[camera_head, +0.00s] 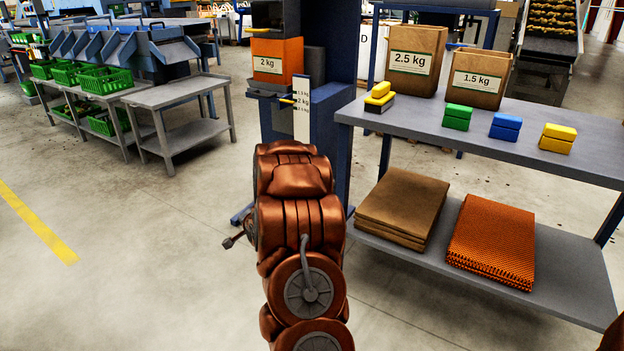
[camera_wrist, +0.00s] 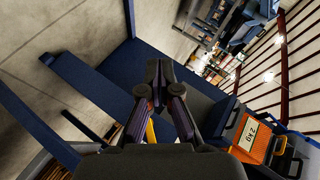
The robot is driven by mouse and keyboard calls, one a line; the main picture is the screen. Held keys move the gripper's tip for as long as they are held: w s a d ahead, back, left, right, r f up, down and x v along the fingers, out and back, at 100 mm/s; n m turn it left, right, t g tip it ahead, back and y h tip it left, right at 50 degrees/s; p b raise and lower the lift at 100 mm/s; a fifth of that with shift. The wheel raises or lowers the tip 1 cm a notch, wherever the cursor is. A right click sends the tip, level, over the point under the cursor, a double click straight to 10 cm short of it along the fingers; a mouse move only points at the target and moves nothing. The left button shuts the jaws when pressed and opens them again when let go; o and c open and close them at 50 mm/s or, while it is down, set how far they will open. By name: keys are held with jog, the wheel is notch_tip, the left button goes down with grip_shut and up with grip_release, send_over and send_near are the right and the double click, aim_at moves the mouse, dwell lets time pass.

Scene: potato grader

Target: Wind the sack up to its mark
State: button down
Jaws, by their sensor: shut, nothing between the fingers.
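The orange sack (camera_head: 279,66) with a "2 kg" label hangs upright at the blue filling stand (camera_head: 327,35). It also shows tilted at the lower right of the wrist view (camera_wrist: 253,138). A white scale plate (camera_head: 302,120) stands below and right of it, with a small yellow pointer (camera_head: 286,100) roughly level with its middle "2 kg" line. My gripper (camera_wrist: 160,68) is shut and empty in front of a dark blue part of the stand. A yellow piece (camera_wrist: 150,131) shows behind its fingers. In the head view my copper arm hides the gripper and the stand's lower front.
A grey table (camera_head: 585,150) at right bears paper sacks (camera_head: 416,85) and coloured blocks (camera_head: 457,117). Flat stacks (camera_head: 402,205) lie on its lower shelf. A grey bench (camera_head: 180,92) and green crates (camera_head: 103,80) stand at left. The floor at left is clear.

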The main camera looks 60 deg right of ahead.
jog(key=s+d+f+m+t+h, duration=0.1)
jog(key=s+d+m+t+h, duration=0.15)
jog(key=d, duration=0.45)
jog(key=s+d+f+m+t+h, duration=0.1)
jog(key=s+d+m+h, duration=0.2)
jog(key=d, duration=0.4)
jog(key=s+d+m+h, duration=0.5)
jog(key=s+d+m, duration=0.2)
jog(key=s, duration=0.5)
jog(key=w+d+r+b, duration=0.3)
jog(key=w+d+r, duration=0.2)
jog(key=w, duration=0.5)
jog(key=shift+d+r+t, duration=0.15)
jog(key=shift+d+t, duration=0.2)
jog(key=shift+d, duration=0.15)
jog(key=shift+w+m, duration=0.1)
jog(key=shift+m, duration=0.15)
